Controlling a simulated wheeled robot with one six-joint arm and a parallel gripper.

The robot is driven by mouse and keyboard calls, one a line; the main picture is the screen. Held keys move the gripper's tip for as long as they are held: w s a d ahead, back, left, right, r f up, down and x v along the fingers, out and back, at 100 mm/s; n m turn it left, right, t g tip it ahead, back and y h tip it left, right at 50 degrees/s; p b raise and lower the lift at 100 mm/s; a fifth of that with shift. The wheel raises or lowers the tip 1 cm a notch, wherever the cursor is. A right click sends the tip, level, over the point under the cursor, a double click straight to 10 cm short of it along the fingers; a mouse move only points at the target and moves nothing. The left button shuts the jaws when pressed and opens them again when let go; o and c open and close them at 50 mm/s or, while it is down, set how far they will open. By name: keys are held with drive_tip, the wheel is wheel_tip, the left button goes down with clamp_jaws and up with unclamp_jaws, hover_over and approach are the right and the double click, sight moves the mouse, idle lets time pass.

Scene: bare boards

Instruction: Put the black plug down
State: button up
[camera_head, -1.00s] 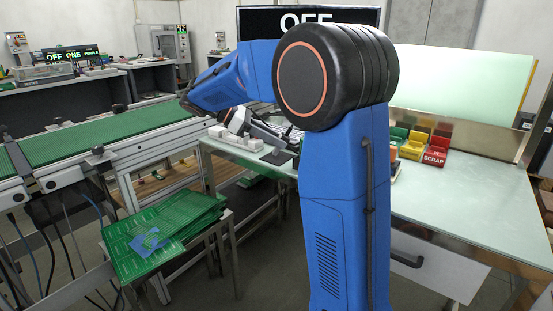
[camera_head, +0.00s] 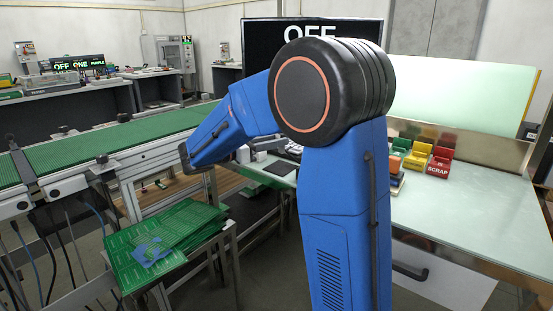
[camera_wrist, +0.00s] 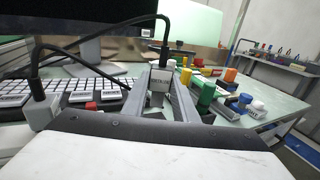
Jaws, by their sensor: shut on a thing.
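In the wrist view my gripper (camera_wrist: 161,84) reaches forward with its two grey fingers close together, shut on the black plug (camera_wrist: 164,54). The plug stands upright at the fingertips, with a black cable rising from its top and arching left. A pale block with a small label shows right below the plug, between the fingers. I cannot tell whether the plug touches that block. Another black plug end (camera_wrist: 38,89) stands in a grey block at the left. In the head view my arm hides the gripper and the held plug.
A keyboard (camera_wrist: 92,92) lies left of the fingers, below a dark monitor (camera_wrist: 75,16). Several coloured pieces, including a green cylinder (camera_wrist: 206,95), stand close on the right. Coloured bins (camera_head: 438,163) sit on the pale bench (camera_head: 465,208). A green conveyor (camera_head: 105,142) runs at the left.

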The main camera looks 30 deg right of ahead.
drive_tip(key=shift+f, duration=2.6)
drive_tip(key=shift+f, duration=0.15)
drive_tip(key=o, duration=1.1)
drive_tip(key=shift+c, duration=0.2)
